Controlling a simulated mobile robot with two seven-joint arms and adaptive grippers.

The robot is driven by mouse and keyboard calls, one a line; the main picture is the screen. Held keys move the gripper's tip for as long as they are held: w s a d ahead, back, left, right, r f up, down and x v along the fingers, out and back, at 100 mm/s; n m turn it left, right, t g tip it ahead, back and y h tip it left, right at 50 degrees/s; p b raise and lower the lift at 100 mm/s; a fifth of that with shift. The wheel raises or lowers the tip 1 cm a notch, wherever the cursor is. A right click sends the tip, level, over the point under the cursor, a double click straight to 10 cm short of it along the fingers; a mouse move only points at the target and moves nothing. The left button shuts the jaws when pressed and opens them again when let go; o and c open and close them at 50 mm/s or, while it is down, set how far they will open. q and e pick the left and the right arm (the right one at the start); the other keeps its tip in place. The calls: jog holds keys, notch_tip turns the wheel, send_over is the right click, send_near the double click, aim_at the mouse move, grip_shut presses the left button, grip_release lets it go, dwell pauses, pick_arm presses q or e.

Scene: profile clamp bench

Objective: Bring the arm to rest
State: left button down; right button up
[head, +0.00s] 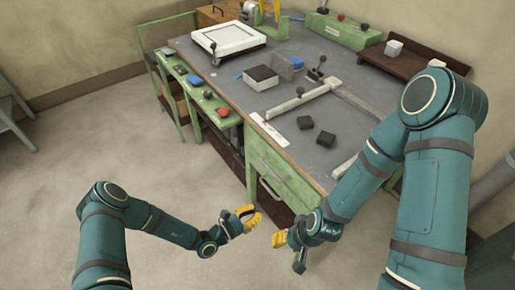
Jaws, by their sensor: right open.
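My left arm (172,229) reaches in from the lower left, and its gripper (246,215) with yellow fingers hangs over the floor in front of the bench. I cannot tell whether its jaws are apart. My right arm (430,190) comes in from the right and bends down past the bench's front corner. My right gripper (287,248) is open, just below and to the right of the left one, with no object seen in it. The two grippers are close together but appear apart.
The green bench (285,185) with its grey top (235,85) stands close behind the grippers. On it are a white frame (228,38), a pale profile bar (300,100) with a clamp, and dark blocks (325,139). A narrow green side rack (190,90) adjoins it.

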pick_arm(q)
jog(key=shift+s+d, duration=0.1)
jog(key=s+a+r+m+g+y, duration=0.15)
jog(key=s+m+g+y, duration=0.25)
jog(key=s+m+g, duration=1.1)
jog(key=w+a+r+m+t+y, duration=0.1)
jog(key=a+r+m+t+y, duration=0.4)
jog(key=a+m+t+y, duration=0.1)
jog(key=a+m+y, duration=0.1)
jog(key=a+m, duration=0.1)
jog(key=a, duration=0.1)
jog(key=shift+w+r+t, duration=0.15)
jog(key=shift+r+t, duration=0.15)
jog(key=shift+r, duration=0.05)
